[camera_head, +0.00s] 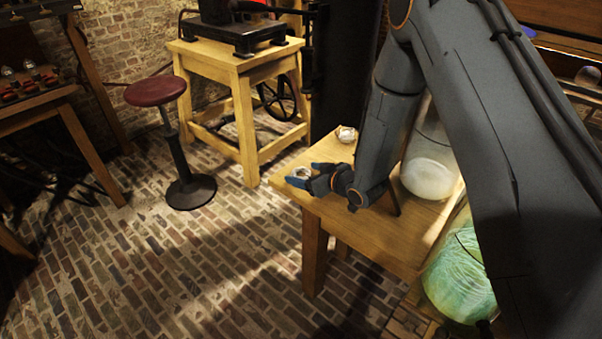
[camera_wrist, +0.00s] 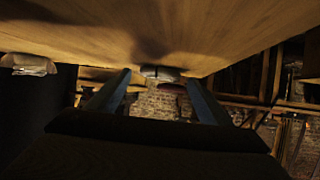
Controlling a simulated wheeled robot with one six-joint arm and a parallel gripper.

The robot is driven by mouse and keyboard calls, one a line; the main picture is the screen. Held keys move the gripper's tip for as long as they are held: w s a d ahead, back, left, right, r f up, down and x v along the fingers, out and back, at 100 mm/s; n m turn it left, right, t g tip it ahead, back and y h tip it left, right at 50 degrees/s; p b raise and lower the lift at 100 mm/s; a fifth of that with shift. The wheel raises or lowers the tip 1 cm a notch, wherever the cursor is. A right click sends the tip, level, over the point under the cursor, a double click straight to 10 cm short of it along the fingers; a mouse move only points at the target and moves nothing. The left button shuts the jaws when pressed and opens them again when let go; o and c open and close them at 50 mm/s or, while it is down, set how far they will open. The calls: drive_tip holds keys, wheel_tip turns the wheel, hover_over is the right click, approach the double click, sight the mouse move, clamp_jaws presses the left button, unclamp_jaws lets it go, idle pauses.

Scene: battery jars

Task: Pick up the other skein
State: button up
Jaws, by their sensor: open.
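My gripper (camera_head: 303,174) is low over the wooden table, near its left corner, with its blue fingers apart. A small pale, roundish thing (camera_head: 300,172), perhaps a skein, lies between or just beyond the fingertips. In the wrist view this thing (camera_wrist: 160,73) shows between the two open fingers (camera_wrist: 158,80), near the table edge; I cannot tell whether they touch it. A second small pale bundle (camera_head: 347,134), perhaps the other skein, lies at the table's back edge, apart from my gripper. It also shows at the left of the wrist view (camera_wrist: 28,65).
The wooden table (camera_head: 385,238) also bears a large glass jar with pale contents (camera_head: 428,180), close behind my arm. A green glass vessel (camera_head: 460,277) stands at the right. A red stool (camera_head: 157,91) and a wooden stand (camera_head: 245,120) are beyond.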

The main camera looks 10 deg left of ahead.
drive_tip(key=shift+w+a+f, duration=0.15)
drive_tip(key=shift+w+a, duration=0.05)
drive_tip(key=c, duration=1.1)
drive_tip(key=shift+o, duration=0.2)
wheel_tip(320, 180, up, 10)
drive_tip(key=b, duration=0.1)
